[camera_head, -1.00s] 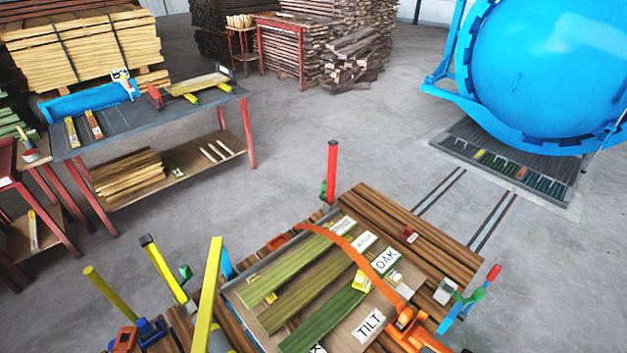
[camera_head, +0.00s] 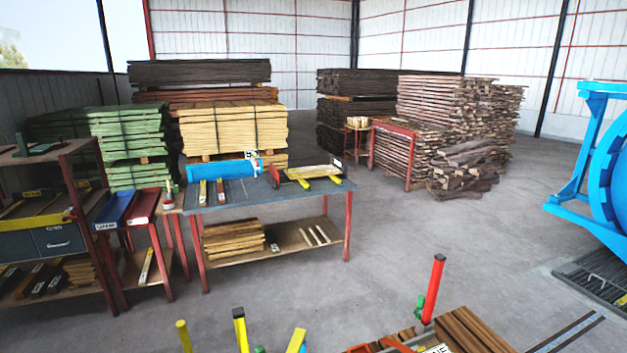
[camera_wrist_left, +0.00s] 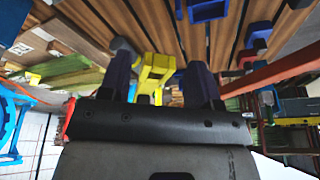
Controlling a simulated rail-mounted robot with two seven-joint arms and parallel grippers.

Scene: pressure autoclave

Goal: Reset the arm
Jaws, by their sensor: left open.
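My left gripper (camera_wrist_left: 160,85) shows in the left wrist view with its two dark fingers spread apart. A yellow part (camera_wrist_left: 155,72) shows between and beyond the fingers; I cannot tell whether it touches them. Brown planks (camera_wrist_left: 240,35) lie beyond the fingers, with blue brackets (camera_wrist_left: 208,10) on them. Neither gripper shows in the head view, and my right gripper is in no view.
The load's brown planks (camera_head: 475,330), a red post (camera_head: 434,290) and a yellow post (camera_head: 241,330) stand at the bottom of the head view. A workbench (camera_head: 270,197) and shelf rack (camera_head: 95,225) stand at left. The blue autoclave (camera_head: 612,185) is at right. Open floor lies between.

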